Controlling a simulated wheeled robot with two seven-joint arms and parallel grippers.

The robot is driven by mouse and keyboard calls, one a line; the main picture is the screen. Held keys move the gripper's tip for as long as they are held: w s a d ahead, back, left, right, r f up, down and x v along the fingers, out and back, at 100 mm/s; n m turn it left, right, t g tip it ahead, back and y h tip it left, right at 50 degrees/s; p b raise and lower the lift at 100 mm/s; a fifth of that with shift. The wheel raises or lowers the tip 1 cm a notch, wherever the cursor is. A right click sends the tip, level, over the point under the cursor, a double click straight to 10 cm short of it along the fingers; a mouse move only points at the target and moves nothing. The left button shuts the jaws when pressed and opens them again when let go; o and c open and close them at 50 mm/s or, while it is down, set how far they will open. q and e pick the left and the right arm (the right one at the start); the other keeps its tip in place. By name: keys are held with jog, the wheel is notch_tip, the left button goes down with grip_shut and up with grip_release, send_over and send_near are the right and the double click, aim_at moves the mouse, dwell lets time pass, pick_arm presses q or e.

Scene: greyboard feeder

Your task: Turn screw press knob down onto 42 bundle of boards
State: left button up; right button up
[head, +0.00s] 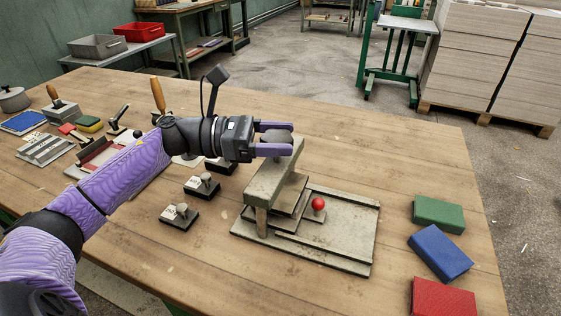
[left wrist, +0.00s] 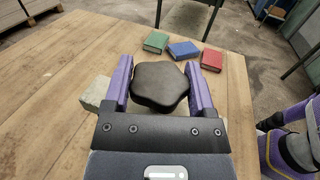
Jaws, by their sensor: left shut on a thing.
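The screw press (head: 272,185) is a grey, worn frame with a top beam, standing on a flat base plate (head: 345,240). Its dark lobed knob (head: 277,137) sits above the beam and shows large in the left wrist view (left wrist: 160,86). My left gripper (head: 276,138) is shut on the knob, with one purple finger on each side. Flat grey layers (head: 290,198) lie under the beam; I cannot tell which are boards, and no 42 is readable on them. A red ball (head: 318,204) stands beside them. My right gripper is not in view.
Green (head: 438,214), blue (head: 440,252) and red (head: 442,298) blocks lie to the right. Small labelled blocks with knobs (head: 181,216) stand left of the press, under my left arm. Tools and pads crowd the table's left end. The table behind the press is clear.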

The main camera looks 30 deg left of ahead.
aim_at(278, 135)
pick_arm(q)
jog(key=m+g+h+b, duration=0.1)
jog(key=b, duration=0.1)
jog(key=f+m+g+b, duration=0.1)
jog(key=g+b, duration=0.1)
jog(key=shift+w+m+g+h, duration=0.1)
jog(key=shift+m+g+h, duration=0.2)
jog(key=shift+h, duration=0.1)
jog(key=g, duration=0.1)
jog(key=m+g+b, duration=0.2)
jog(key=shift+r+g+h, duration=0.25)
jog(key=shift+g+h, duration=0.15)
jog(key=shift+r+m+g+b, duration=0.15)
jog(key=shift+m+g+b, duration=0.7)
jog(key=shift+m+g, duration=0.75)
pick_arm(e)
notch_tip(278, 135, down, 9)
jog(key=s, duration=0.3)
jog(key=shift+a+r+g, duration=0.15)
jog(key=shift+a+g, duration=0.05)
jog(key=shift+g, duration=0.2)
pick_arm(q)
jog(key=shift+g, duration=0.4)
jog(key=shift+r, duration=0.1)
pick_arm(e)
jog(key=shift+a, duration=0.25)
